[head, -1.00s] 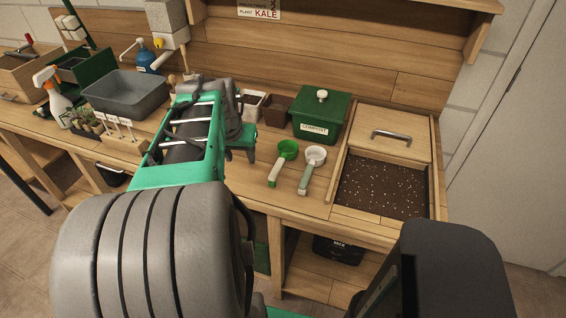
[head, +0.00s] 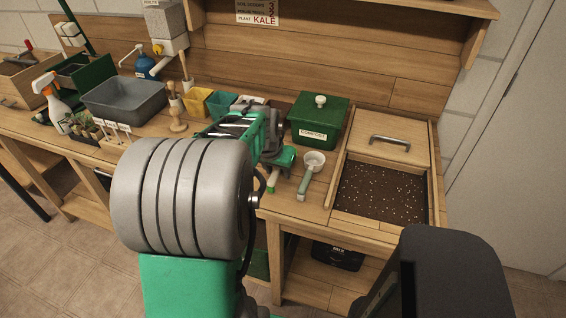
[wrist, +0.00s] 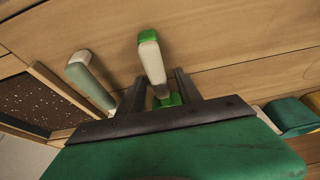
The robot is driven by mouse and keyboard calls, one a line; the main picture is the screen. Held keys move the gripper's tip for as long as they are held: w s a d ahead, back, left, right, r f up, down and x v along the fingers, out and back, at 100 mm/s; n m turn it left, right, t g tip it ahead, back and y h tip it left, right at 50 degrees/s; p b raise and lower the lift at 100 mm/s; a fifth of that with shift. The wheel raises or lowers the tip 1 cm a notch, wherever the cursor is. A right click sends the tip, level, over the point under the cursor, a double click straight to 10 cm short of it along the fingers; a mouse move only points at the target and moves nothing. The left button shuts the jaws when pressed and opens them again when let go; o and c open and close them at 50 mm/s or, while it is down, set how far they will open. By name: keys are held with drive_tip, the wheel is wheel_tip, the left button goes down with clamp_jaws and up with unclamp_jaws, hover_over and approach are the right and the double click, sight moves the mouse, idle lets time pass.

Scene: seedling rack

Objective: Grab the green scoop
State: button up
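In the wrist view the cream handle of the green scoop (wrist: 151,62) runs up from between the two dark fingers of my gripper (wrist: 159,80). The fingers are apart, one on each side of the scoop, with gaps visible; I see no grip on it. A green part of the scoop shows between the fingers, and the rest is hidden behind the gripper.
A white scoop with a grey-green handle (head: 309,174) lies close by on the right; its handle (wrist: 88,76) shows in the wrist view. The green compost bin (head: 320,121) stands behind. A soil bin (head: 381,193) is to the right. The bench's front edge is near.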

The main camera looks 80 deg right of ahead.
sight(278, 171)
clamp_jaws()
drive_tip(key=shift+r, duration=0.1)
idle(0.6)
drive_tip(key=shift+r, duration=0.15)
drive_tip(key=v, duration=0.4)
drive_tip(key=shift+s+d+r, duration=0.15)
drive_tip(key=shift+d, duration=0.25)
drive_tip(key=s+a+r+b, duration=0.2)
drive_tip(key=s+a+r, duration=0.2)
drive_tip(key=a+r, duration=0.4)
drive_tip(key=a, duration=0.4)
drive_tip(key=shift+a+r, duration=0.3)
drive_tip(key=shift+a, duration=0.05)
drive_tip(key=c, duration=0.6)
unclamp_jaws()
clamp_jaws()
